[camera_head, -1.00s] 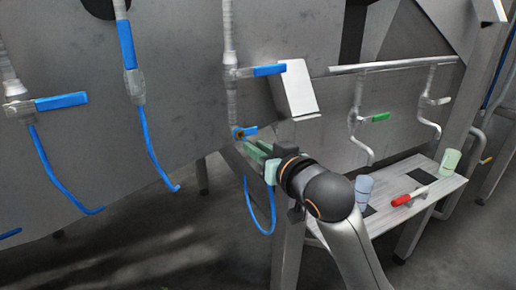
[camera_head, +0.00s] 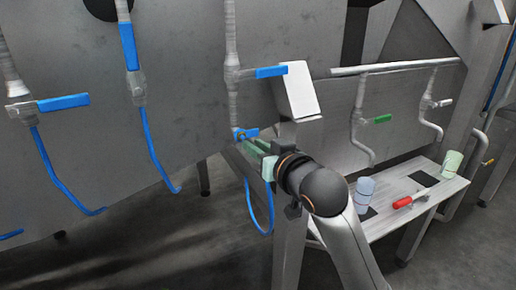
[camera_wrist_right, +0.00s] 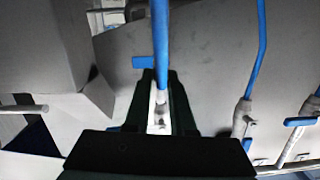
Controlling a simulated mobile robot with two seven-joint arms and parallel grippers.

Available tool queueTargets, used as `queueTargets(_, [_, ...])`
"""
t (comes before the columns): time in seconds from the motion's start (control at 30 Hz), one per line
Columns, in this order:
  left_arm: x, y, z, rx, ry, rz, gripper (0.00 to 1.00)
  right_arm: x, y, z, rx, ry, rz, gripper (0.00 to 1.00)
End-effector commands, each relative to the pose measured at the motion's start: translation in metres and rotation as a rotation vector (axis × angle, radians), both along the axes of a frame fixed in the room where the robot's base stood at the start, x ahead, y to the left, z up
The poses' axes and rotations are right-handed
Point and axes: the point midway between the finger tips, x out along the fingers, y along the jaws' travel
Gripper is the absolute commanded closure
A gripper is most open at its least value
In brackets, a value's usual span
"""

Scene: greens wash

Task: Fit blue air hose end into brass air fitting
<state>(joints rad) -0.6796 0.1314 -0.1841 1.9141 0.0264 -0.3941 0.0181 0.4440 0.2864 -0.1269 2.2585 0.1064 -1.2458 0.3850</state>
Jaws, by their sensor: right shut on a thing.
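The brass air fitting (camera_head: 239,134) is a small part at the lower end of a vertical grey pipe, beside a blue lever handle (camera_head: 251,132). My right gripper (camera_head: 252,147) is just below and right of it, shut on the blue air hose. The hose (camera_head: 269,212) hangs in a loop below the gripper. In the right wrist view the hose (camera_wrist_right: 161,45) runs between the fingers of the gripper (camera_wrist_right: 161,77) to a pale metallic part (camera_wrist_right: 157,110). I cannot tell whether the hose end is inside the fitting. My left gripper is out of view.
Other pipes with blue levers (camera_head: 64,102) and hanging blue hoses (camera_head: 152,145) are at left. A grey box (camera_head: 300,90) is right of the fitting. A side table (camera_head: 400,215) holds a blue cup (camera_head: 364,190), a green cup (camera_head: 452,162) and a red-handled tool (camera_head: 403,202).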

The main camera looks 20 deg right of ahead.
Motion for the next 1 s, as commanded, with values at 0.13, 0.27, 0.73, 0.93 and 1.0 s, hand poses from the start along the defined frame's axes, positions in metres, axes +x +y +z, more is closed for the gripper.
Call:
queueTargets(0.13, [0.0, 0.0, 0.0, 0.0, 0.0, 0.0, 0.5, 0.004, 0.0, 0.0, 0.0, 0.0, 0.0, 1.0])
queueTargets(0.27, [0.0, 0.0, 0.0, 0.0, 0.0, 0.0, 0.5, 0.007, 0.0, 0.0, 0.0, 0.001, 0.0, 1.0])
queueTargets(0.73, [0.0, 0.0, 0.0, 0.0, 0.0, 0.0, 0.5, 0.014, 0.001, 0.0, 0.0, -0.001, 0.001, 0.58])
queueTargets(0.93, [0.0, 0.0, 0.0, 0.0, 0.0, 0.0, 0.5, 0.014, 0.001, 0.0, 0.0, 0.0, 0.0, 0.42])
queueTargets(1.0, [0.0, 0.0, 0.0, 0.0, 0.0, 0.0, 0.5, 0.014, 0.001, 0.0, 0.0, 0.0, 0.0, 0.42])
